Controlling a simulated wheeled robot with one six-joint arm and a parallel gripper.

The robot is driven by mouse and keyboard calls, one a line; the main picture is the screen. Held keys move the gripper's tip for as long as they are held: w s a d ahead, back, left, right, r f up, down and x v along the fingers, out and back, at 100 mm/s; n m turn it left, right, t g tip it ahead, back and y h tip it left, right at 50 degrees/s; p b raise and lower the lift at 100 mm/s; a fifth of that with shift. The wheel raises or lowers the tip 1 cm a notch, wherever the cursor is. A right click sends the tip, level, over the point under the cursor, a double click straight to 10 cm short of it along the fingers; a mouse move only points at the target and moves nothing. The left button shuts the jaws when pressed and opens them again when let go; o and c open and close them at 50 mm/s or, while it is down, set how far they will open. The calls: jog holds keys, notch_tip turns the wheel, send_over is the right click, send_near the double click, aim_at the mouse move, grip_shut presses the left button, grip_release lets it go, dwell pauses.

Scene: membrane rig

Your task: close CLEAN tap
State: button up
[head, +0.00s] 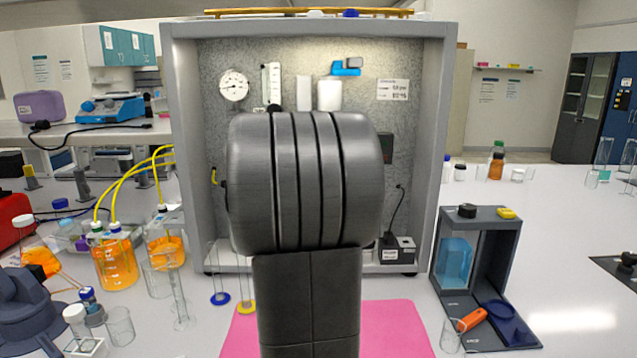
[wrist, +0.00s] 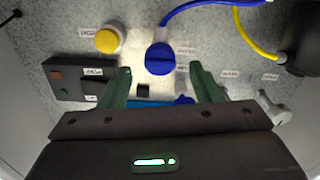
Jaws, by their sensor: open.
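In the wrist view, a round blue knob (wrist: 158,58) with a raised ridge sits on the speckled panel, beside a blue hose (wrist: 185,15). My gripper (wrist: 160,70) is open. Its two green fingers stand apart on either side of the knob's lower part, and I see no contact. The small labels near the knob are too blurred to read, so I cannot tell which tap is CLEAN. A pale tap-like handle (wrist: 272,108) lies to the right, outside the fingers. In the head view my arm hides the middle of the panel and my gripper.
A yellow button (wrist: 107,40) and a dark box with a red button (wrist: 75,78) are left of the knob. A yellow hose (wrist: 255,38) runs at right. The grey cabinet frame (head: 187,150) encloses the panel. Orange-filled bottles (head: 115,265) stand left, and a pink mat (head: 395,330) lies in front.

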jog(key=shift+w, duration=2.55)
jog(key=shift+c, duration=0.5)
jog(key=c, duration=0.9)
